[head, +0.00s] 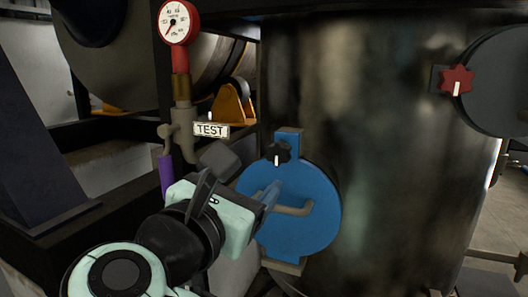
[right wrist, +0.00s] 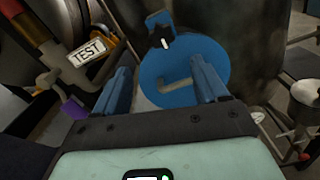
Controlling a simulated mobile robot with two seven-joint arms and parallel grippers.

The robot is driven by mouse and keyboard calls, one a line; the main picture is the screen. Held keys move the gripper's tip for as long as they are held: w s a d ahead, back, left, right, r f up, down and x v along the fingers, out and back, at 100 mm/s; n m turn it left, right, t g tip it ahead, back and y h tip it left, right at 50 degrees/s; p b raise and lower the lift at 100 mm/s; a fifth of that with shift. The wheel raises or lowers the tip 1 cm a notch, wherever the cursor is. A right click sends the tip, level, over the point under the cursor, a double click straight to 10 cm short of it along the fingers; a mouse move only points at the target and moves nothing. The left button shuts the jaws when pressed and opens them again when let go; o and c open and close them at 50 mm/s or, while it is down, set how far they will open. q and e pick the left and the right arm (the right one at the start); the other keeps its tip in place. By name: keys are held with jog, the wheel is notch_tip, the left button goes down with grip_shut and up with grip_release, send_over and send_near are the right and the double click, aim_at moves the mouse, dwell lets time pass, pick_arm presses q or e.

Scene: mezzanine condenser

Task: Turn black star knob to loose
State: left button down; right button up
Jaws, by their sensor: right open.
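The black star knob (head: 278,152) with a white mark sits at the top of a round blue cover (head: 318,228) on the dark tank. The white mark points down in the head view. In the right wrist view the knob (right wrist: 160,36) is beyond and above the gap between my fingers. My right gripper (head: 270,196) is in front of the blue cover, below and left of the knob. It is open and empty in the right wrist view (right wrist: 162,74), with blue fingers wide apart. The knob is clear of both fingers. My left gripper is not in view.
A bent handle (head: 294,210) sticks out from the blue cover near my right fingers. A red star knob (head: 457,81) is on another round cover at the right. A pressure gauge (head: 178,22), TEST tag (head: 211,130) and purple-handled valve (head: 166,176) stand left.

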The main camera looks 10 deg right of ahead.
aim_at(277, 156)
jog(key=p+x, duration=0.1)
jog(key=x, duration=0.5)
jog(key=p+x, duration=0.1)
jog(key=x, duration=0.5)
jog(key=shift+s+d+r+p, duration=0.15)
jog(key=shift+d+p, duration=0.15)
jog(key=shift+p, duration=0.1)
jog(key=shift+w+d, duration=0.3)
jog(key=shift+w, duration=0.25)
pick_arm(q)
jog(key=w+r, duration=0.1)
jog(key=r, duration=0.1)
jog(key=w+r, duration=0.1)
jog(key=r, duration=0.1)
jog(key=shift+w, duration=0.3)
pick_arm(e)
jog(key=c, duration=1)
